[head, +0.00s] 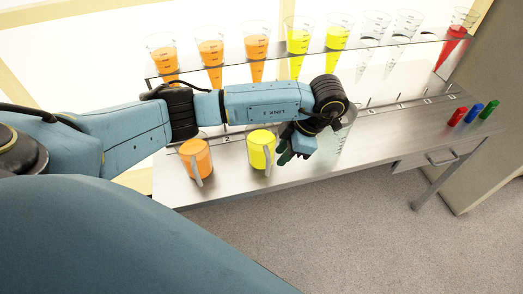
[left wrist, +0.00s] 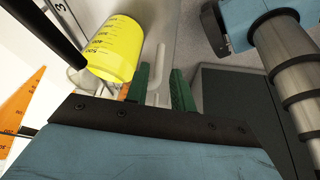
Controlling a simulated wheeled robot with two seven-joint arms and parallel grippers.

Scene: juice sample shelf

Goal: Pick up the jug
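A yellow jug (head: 259,153) and an orange jug (head: 196,163) stand upright on the metal bench in the head view. A clear jug or beaker (head: 343,138) is partly hidden behind my left gripper (head: 285,157). The gripper has green fingers and is just right of the yellow jug. In the left wrist view, the yellow jug (left wrist: 117,48) is beyond the fingers (left wrist: 160,84), up and left. Its pale handle (left wrist: 156,70) appears in the gap between the two fingers, which are apart. I cannot tell whether they touch it. My right gripper is not in view.
A raised clear shelf (head: 375,45) behind the bench holds several cones with orange, yellow, red or no liquid. Red (head: 457,117), blue (head: 473,112) and green (head: 489,108) tubes stand at the bench's right end. The bench between clear jug and tubes is fairly free.

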